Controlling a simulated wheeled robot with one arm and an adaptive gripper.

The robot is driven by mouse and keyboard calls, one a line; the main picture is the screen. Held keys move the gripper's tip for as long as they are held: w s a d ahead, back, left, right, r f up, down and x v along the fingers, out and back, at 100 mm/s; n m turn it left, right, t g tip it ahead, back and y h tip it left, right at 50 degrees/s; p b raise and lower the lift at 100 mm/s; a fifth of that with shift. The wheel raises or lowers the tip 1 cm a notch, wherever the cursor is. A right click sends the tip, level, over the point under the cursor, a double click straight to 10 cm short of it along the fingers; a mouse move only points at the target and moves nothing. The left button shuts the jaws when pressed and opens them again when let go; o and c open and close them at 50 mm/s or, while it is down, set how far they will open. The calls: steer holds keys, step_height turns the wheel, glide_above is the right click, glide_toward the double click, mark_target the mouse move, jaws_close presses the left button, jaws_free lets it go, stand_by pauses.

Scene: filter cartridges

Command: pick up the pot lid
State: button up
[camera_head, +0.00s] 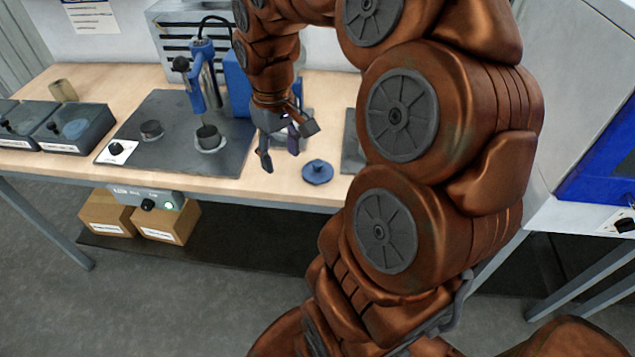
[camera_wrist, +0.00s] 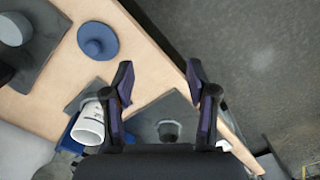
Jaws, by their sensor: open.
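The pot lid is a round blue disc with a small knob (camera_head: 317,172), lying knob up on the wooden table near its front edge. In the wrist view the lid (camera_wrist: 98,41) lies left of and beyond the left fingertip, outside the finger gap. My gripper (camera_head: 288,146) is open and empty above the table, left of the lid in the head view and apart from it. Both dark fingers are spread in the wrist view (camera_wrist: 159,75). The lid is fully visible in both views.
A dark mat (camera_head: 170,105) with a blue press (camera_head: 205,90) and a grey cup (camera_head: 208,137) lies left of my gripper. Grey trays (camera_head: 75,130) stand at far left. A white printed cylinder (camera_wrist: 90,124) shows in the wrist view. Bare wood surrounds the lid.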

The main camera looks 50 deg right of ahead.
steer(key=m+b, duration=0.1)
steer(key=b, duration=0.2)
glide_above(318, 162)
steer(key=f, duration=0.5)
steer(key=shift+w+a, duration=0.25)
steer(key=shift+w, duration=0.1)
steer(key=shift+s+d+f+p, duration=0.2)
steer(key=shift+f+p, duration=0.35)
steer(key=shift+f, duration=1.35)
steer(key=shift+s+d+f+p, duration=0.15)
steer(key=shift+f+p, duration=0.4)
steer(key=shift+f, duration=1.3)
steer(key=shift+a, duration=0.1)
steer(key=c, duration=1)
